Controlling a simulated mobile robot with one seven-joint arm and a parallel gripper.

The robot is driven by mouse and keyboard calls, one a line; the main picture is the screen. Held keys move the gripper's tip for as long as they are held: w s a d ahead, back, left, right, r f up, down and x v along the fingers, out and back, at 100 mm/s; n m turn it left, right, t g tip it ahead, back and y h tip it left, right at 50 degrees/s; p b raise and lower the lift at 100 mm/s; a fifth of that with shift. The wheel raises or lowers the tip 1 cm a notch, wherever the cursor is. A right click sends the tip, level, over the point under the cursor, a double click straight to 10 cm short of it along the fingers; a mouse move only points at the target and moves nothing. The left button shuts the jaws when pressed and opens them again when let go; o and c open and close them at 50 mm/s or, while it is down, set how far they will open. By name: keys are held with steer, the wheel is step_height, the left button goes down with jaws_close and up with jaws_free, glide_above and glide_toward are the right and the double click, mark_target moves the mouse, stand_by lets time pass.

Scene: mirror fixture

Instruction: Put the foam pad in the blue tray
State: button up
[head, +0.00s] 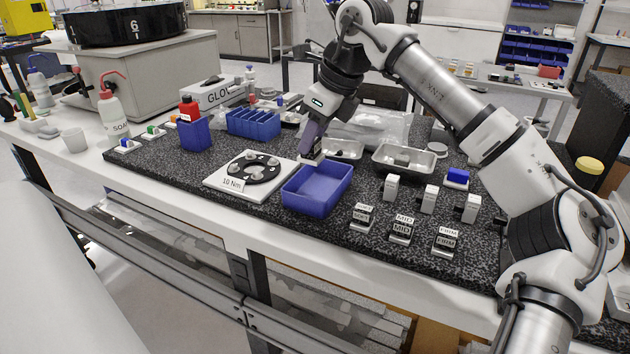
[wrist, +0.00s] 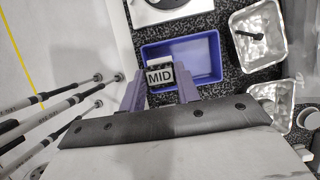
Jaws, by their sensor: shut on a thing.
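In the head view my gripper (head: 310,154) points down above the far edge of the blue tray (head: 312,206). The held pad is hard to make out in that view, and I cannot tell its exact height over the tray.
A white plate with a black disc (head: 250,170) sits left of the tray. Metal pans (head: 404,160) stand behind and to the right. Labelled blocks (head: 401,232) and upright grey-and-white pieces (head: 429,198) stand right of the tray. A blue block (head: 457,177) is further right.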

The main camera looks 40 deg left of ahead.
step_height(320, 180, down, 10)
steer(key=shift+r, duration=0.2)
steer(key=shift+f, duration=0.1)
steer(key=shift+f, duration=0.15)
steer(key=o, duration=0.7)
steer(key=shift+r+p, duration=0.3)
steer(key=shift+r, duration=0.05)
steer(key=v, duration=1.2)
steer(key=shift+w+f+b, duration=0.1)
steer(key=shift+b, duration=0.3)
